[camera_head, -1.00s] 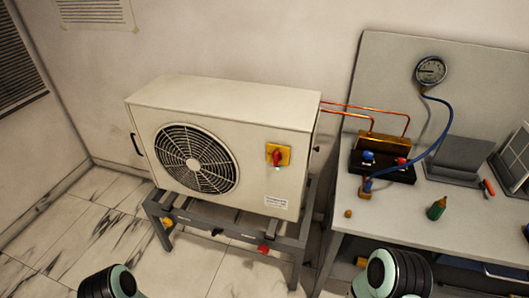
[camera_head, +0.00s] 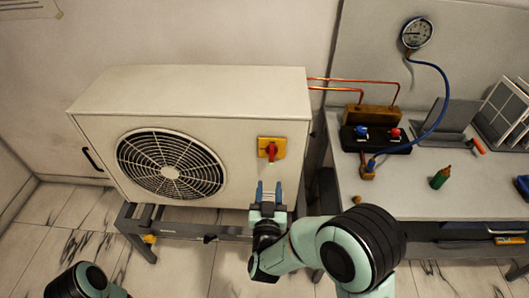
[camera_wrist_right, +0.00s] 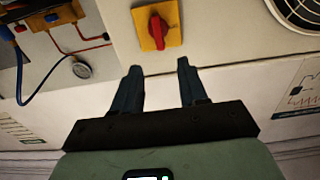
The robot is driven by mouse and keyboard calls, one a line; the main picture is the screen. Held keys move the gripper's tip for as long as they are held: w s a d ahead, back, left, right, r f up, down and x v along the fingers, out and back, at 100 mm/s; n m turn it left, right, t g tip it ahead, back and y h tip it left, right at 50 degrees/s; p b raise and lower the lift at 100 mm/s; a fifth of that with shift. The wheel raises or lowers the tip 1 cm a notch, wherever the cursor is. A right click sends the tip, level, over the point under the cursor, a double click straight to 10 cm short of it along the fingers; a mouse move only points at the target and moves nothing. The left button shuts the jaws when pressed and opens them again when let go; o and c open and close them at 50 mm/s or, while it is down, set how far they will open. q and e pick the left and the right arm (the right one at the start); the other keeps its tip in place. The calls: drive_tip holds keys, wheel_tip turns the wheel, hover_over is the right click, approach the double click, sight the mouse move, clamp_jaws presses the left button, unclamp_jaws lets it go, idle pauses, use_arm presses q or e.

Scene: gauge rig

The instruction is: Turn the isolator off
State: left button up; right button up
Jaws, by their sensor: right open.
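The isolator is a red rotary handle (camera_head: 271,149) on a yellow plate (camera_head: 279,155), on the front of the cream outdoor unit (camera_head: 240,110). In the head view the red handle stands upright. In the right wrist view the red handle (camera_wrist_right: 159,32) on its yellow plate lies just beyond the fingertips, between their lines. My right gripper (camera_head: 268,186) is open and empty, just below the plate and apart from it; its two fingers also show in the right wrist view (camera_wrist_right: 157,68). Of my left arm only a link shows at the lower left; its gripper is out of view.
The unit stands on a grey metal frame (camera_head: 133,217). To the right, a workbench (camera_head: 400,190) carries a manifold with blue and red knobs (camera_head: 378,138), a blue hose, a green bottle (camera_head: 440,177) and a backboard with a gauge (camera_head: 416,33). Copper pipes link unit and manifold.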

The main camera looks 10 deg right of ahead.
sight(272, 155)
drive_tip(key=p+x, duration=0.3)
drive_tip(key=x, duration=1)
drive_tip(key=shift+d, duration=0.1)
use_arm(q)
drive_tip(key=r, duration=0.1)
drive_tip(key=w+r, duration=0.1)
drive_tip(key=r, duration=0.1)
drive_tip(key=shift+w+r, duration=0.35)
use_arm(e)
drive_tip(key=shift+f, duration=0.1)
drive_tip(key=shift+s, duration=0.1)
clamp_jaws()
